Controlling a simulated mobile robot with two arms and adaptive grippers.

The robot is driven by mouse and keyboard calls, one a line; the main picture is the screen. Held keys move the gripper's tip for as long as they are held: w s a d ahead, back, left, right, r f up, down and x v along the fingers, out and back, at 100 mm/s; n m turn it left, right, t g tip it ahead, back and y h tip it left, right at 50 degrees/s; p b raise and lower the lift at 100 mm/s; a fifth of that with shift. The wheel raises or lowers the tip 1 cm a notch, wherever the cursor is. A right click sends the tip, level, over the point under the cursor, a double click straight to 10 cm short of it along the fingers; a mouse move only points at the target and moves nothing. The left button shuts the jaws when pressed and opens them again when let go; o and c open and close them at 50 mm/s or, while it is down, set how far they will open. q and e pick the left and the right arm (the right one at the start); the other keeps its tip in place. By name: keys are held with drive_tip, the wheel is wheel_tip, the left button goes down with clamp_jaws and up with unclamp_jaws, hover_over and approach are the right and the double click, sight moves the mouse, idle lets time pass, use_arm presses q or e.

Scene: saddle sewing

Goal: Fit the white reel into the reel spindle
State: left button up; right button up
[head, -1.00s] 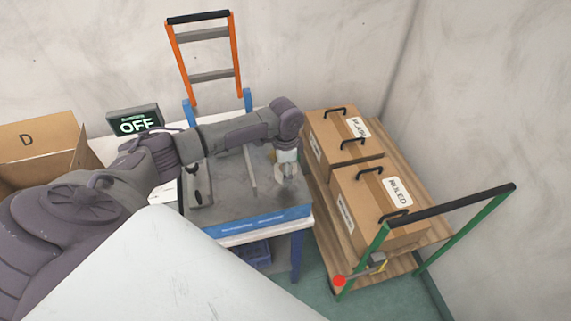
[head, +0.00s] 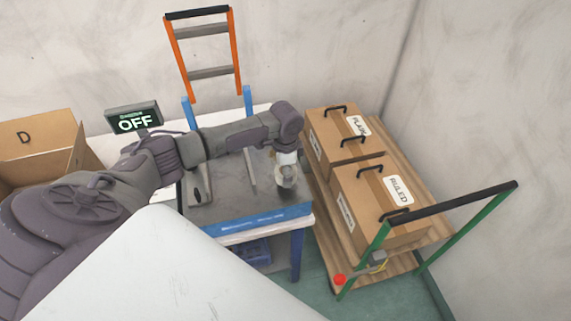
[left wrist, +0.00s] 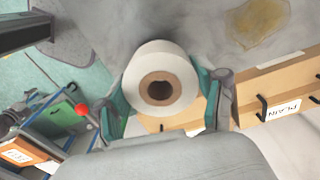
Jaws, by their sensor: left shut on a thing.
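The white reel (left wrist: 160,64) with a brown core hole sits between the teal fingers of my left gripper (left wrist: 163,100) in the left wrist view. The gripper is shut on it. In the head view the white reel (head: 288,180) and my left gripper (head: 287,158) are over the right part of the grey machine top (head: 225,200). The height of the reel above that top is hard to tell. I cannot clearly make out the reel spindle. My right gripper is not in view.
A trolley (head: 345,250) with green posts carries boxes labelled PLAIN (head: 330,130) and RULED (head: 375,195) at the right. A sign reading OFF (head: 134,119) stands behind my arm. An open box marked D (head: 35,138) is at the left. An orange-framed rack (head: 203,72) stands behind.

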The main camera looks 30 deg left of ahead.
use_arm(q)
drive_tip(key=shift+f+b, duration=0.95)
drive_tip(key=shift+f, duration=0.85)
drive_tip(key=o, duration=1.3)
wheel_tip(320, 180, up, 12)
drive_tip(key=shift+r, duration=0.1)
